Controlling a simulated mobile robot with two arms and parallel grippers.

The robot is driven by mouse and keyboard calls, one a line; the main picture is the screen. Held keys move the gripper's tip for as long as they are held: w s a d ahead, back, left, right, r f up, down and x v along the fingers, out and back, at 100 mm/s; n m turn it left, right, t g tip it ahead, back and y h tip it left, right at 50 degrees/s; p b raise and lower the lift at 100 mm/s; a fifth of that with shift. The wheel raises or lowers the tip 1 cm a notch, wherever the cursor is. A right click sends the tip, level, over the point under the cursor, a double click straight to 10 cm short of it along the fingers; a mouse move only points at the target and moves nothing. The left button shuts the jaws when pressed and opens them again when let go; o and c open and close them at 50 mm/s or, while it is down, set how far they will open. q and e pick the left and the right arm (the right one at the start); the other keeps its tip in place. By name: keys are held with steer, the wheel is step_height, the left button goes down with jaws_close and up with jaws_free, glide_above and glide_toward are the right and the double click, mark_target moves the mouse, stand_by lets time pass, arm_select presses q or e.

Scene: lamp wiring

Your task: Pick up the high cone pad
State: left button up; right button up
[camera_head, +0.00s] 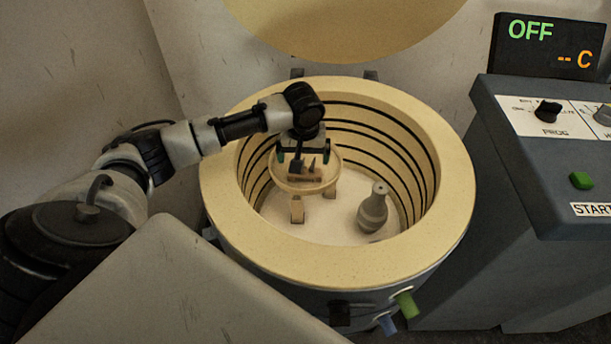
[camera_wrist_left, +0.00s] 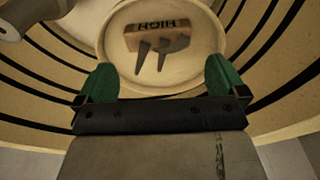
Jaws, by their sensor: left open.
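The high cone pad (camera_wrist_left: 158,37) is a small brown block marked "HIGH", upside down in the left wrist view, with dark pointed cones standing from it. It sits on a round cream shelf (camera_wrist_left: 125,70) inside the kiln and also shows in the head view (camera_head: 304,177), partly hidden by my gripper. My left gripper (camera_head: 303,158) reaches down into the kiln above the shelf. Its green-tipped fingers (camera_wrist_left: 160,80) are spread wide and empty, with the pad ahead of them and apart from them. My right gripper is in neither view.
The round kiln wall (camera_head: 445,190) surrounds the shelf closely. Short posts (camera_head: 297,209) stand under the shelf. A grey vase (camera_head: 373,208) stands on the kiln floor to the right. The raised lid (camera_head: 345,25) is behind; a control box (camera_head: 550,140) reads OFF.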

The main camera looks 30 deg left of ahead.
mark_target(305, 171)
arm_select(q)
steer(key=f, duration=0.4)
steer(key=w+f, duration=0.1)
steer(key=f, duration=0.2)
steer(key=shift+a+f+b, duration=0.1)
steer(key=shift+a+b, duration=0.1)
steer(key=shift+b, duration=0.2)
steer(key=c, duration=0.6)
